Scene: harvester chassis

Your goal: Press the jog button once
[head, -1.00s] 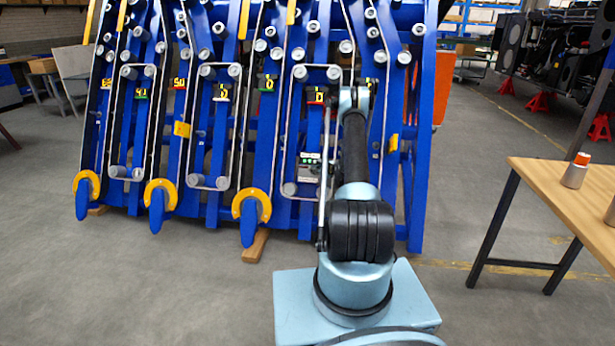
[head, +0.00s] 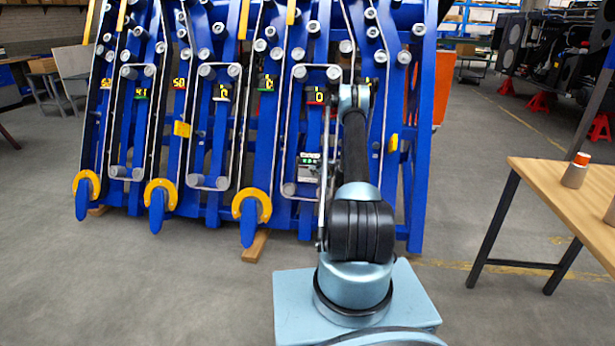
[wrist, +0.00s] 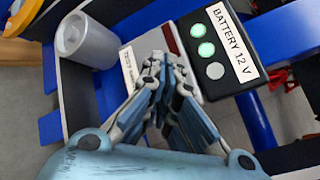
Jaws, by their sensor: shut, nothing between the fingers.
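In the wrist view my gripper (wrist: 163,68) is shut and empty. Its fingertips are in front of a light-coloured box with a dark red strip (wrist: 168,38) and a small printed label; I cannot tell whether they touch. No jog button can be made out for certain; the fingers hide part of this box. Beside it is a black box labelled "BATTERY 12 V" (wrist: 215,52) with three round lights, two brighter green and one dimmer. In the head view a small control unit with green lights (head: 308,160) sits low on the blue frame; my arm hides my gripper there.
The blue chassis frame (head: 415,180) has many grey rollers and thin belts. A grey roller (wrist: 85,40) stands close left of my fingers. The floor between is open.

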